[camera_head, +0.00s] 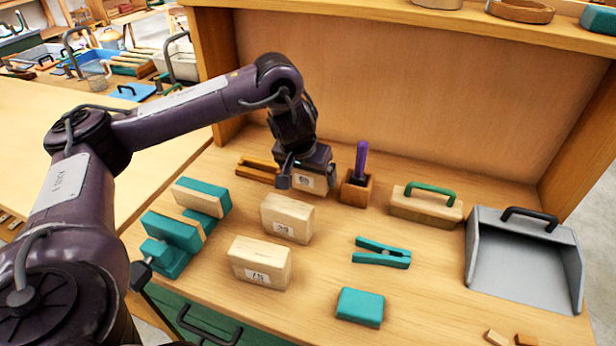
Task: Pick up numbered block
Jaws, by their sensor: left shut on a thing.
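My left gripper (306,171) is at the back of the wooden workbench, pointing down. It is shut on a wooden block with a white number label (308,182), whose number is too small to read surely. I cannot tell whether this block is clear of the bench top. Two more pale wooden blocks with white labels stand in front of it: one block (286,215) nearer the gripper, and another block (258,259) closer to the front that seems to read 75. My right gripper is out of view.
A wooden holder (355,190) with a purple-handled tool stands just right of the gripper. A teal-and-wood vise (171,243) is at left. A teal clamp (382,254), teal block (360,307), green-handled block (426,207) and grey dustpan (522,265) lie to the right.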

